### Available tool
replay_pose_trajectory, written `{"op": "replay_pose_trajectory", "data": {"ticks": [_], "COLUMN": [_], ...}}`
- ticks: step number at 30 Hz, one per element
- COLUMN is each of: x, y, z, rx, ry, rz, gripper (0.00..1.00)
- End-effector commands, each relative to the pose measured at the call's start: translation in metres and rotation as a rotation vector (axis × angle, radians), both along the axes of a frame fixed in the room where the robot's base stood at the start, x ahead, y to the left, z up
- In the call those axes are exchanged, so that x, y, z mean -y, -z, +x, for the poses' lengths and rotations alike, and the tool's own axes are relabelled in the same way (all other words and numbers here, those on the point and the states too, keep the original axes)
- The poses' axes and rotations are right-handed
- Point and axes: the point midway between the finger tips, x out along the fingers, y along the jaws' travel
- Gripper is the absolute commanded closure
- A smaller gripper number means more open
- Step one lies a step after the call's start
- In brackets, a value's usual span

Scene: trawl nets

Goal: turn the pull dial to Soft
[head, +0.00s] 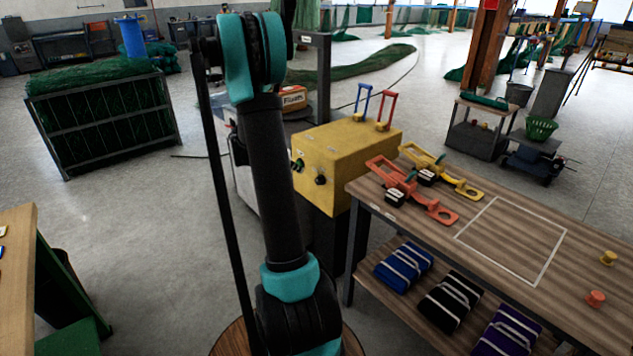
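A yellow machine box (350,155) stands in the middle, behind and to the right of my arm. Its front face carries a dark round knob (320,180) and, to the left, a green-and-black knob (298,165) close to my arm's edge. Small pale labels sit on that face, but they are too small to read. I cannot tell which knob is the pull dial or where it points. My teal and black arm rises in front of the box's left side and hides part of the machine. My gripper does not show.
A blue lever (362,102) and a red lever (387,110) stand on the box. A wooden table (400,225) at right holds orange and yellow tools (405,185). A net-filled metal crate (105,125) is at left. Open floor lies between crate and machine.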

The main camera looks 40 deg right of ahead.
Motion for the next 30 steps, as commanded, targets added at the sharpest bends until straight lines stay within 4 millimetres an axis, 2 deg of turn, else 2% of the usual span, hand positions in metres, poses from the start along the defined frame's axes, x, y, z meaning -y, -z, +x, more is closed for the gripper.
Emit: {"op": "replay_pose_trajectory", "data": {"ticks": [21, 30], "x": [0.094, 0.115], "y": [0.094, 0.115], "z": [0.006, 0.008], "rx": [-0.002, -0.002], "ry": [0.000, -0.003], "rz": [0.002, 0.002], "gripper": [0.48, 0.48]}}
